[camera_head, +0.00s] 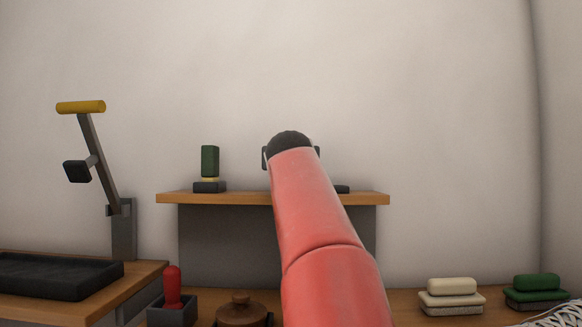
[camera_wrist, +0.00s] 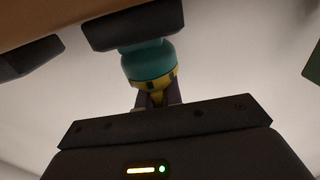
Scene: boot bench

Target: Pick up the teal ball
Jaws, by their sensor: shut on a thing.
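The teal ball (camera_wrist: 150,64) shows in the wrist view as a rounded teal piece with a yellow part (camera_wrist: 157,88) at the finger side. My gripper (camera_wrist: 158,96) is shut on it, with a dark finger on each side of the yellow part. A dark block (camera_wrist: 135,22) is close against the far side of the teal piece; I cannot tell whether they touch. In the head view my red arm reaches up to the shelf and hides the ball and the fingers.
A wooden shelf (camera_head: 235,199) carries a green cylinder (camera_head: 210,160) on a dark base and a low dark piece (camera_head: 342,189). A lever with a yellow handle (camera_head: 81,107) stands left. Below are a red-handled item (camera_head: 172,286), a brown lidded pot (camera_head: 240,312) and soap-like blocks (camera_head: 450,292).

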